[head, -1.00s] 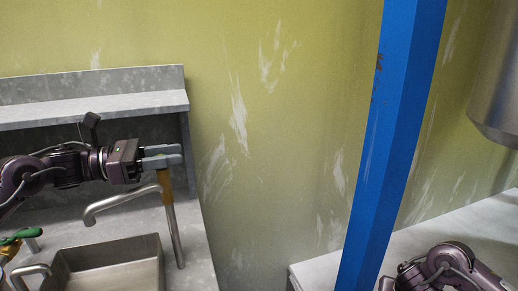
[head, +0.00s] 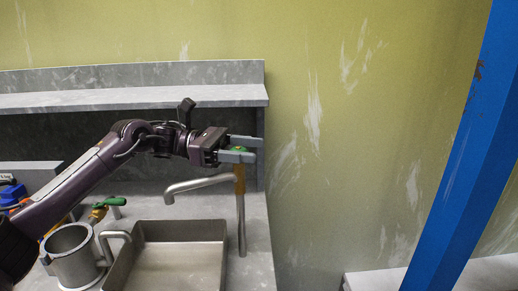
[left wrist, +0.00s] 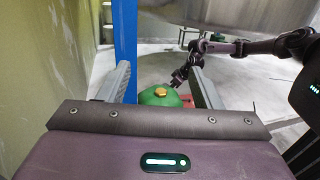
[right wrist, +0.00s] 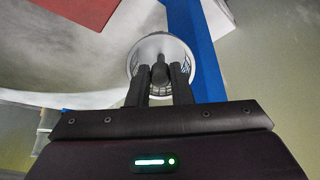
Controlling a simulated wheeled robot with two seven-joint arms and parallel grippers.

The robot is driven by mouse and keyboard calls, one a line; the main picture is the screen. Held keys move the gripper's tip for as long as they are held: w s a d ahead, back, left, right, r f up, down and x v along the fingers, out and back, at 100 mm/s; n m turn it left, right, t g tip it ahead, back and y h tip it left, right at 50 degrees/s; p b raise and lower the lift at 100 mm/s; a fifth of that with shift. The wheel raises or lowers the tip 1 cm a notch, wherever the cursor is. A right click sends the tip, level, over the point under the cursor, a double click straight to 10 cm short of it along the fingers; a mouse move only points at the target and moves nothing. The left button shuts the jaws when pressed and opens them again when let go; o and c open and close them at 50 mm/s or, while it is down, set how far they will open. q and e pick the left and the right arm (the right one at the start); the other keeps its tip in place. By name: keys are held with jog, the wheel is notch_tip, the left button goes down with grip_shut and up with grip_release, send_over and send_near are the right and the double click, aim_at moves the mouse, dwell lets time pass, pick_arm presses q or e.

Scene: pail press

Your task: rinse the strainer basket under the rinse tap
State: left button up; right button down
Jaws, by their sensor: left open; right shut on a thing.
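The rinse tap (head: 200,185) has a bent metal spout over the sink basin (head: 180,262). Its upright post carries a green knob on top, which shows with a yellow centre in the left wrist view (left wrist: 160,95). My left gripper (head: 241,150) is open, with its fingers on either side of the knob; I cannot tell if they touch it. The strainer basket (right wrist: 135,68), a round metal mesh bowl, is in the right wrist view. My right gripper (right wrist: 160,82) is shut on its dark handle. The basket is out of the head view.
A grey shelf (head: 130,98) runs along the wall behind the tap. A metal jug (head: 75,262) and a green-handled valve (head: 108,205) stand left of the basin. A blue post (head: 470,170) rises at the right. A floor gap separates the counter from another surface at right.

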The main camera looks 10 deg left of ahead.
pick_arm(q)
jog(key=shift+a, duration=0.2)
pick_arm(e)
jog(key=shift+f+b, duration=0.85)
jog(key=shift+b, duration=0.05)
pick_arm(q)
jog(key=a, duration=1.1)
jog(key=shift+s+a, duration=0.15)
jog(key=shift+a, duration=0.2)
jog(key=shift+r, duration=0.1)
